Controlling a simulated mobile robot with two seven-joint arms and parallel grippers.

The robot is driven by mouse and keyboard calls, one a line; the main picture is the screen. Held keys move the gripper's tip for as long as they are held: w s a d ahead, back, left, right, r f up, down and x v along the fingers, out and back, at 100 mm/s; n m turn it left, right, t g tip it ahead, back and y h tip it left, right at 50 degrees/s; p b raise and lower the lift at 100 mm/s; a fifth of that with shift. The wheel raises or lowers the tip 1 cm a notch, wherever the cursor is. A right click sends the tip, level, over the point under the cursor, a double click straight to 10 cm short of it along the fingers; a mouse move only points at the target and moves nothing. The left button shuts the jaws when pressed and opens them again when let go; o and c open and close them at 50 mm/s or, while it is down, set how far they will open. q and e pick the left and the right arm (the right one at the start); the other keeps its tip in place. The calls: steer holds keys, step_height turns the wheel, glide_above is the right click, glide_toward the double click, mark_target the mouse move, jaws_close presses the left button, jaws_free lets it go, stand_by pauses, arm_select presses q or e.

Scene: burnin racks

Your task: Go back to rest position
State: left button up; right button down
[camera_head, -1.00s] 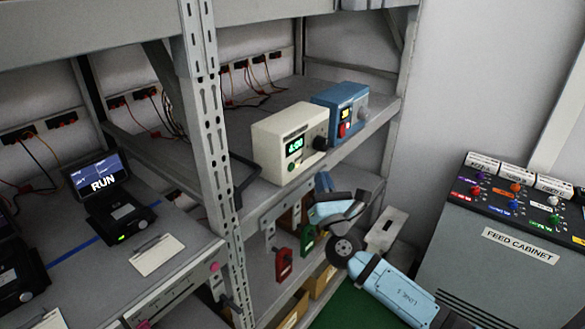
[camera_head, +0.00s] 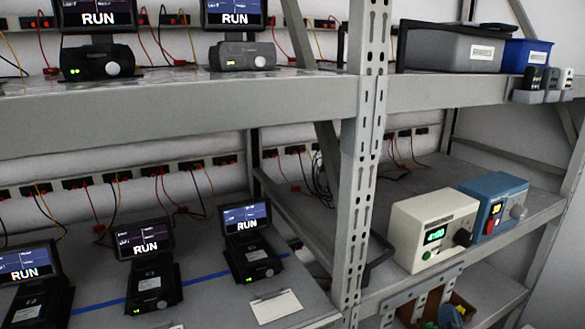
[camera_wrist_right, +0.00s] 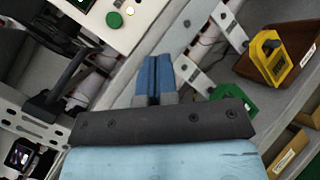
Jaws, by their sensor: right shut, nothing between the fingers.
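My right gripper shows in the right wrist view (camera_wrist_right: 153,78) with its two blue fingers together and nothing between them. It is in front of the lower rack, near the cream instrument's green button. In the head view only a small part of my right arm or gripper (camera_head: 450,316) shows at the bottom edge, below the shelf with the cream instrument (camera_head: 434,230). My left gripper is in neither view.
A blue instrument (camera_head: 494,206) stands beside the cream one. Several RUN display units (camera_head: 150,270) stand on the left shelves. A rack post (camera_head: 362,150) stands mid-view.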

steer(key=s+a+f+m+g+y+p, duration=0.2)
steer(key=s+a+f+m+g+y, duration=0.2)
steer(key=s+a+f+m, duration=0.3)
steer(key=s+a+f+m+g+y+p, duration=0.2)
steer(key=s+a+f+m+g+y, duration=0.2)
steer(key=s+a+f+m, duration=0.4)
steer(key=s+f+m, duration=0.3)
steer(key=s+m, duration=0.4)
steer(key=s, duration=0.1)
steer(key=shift+a+g, duration=0.3)
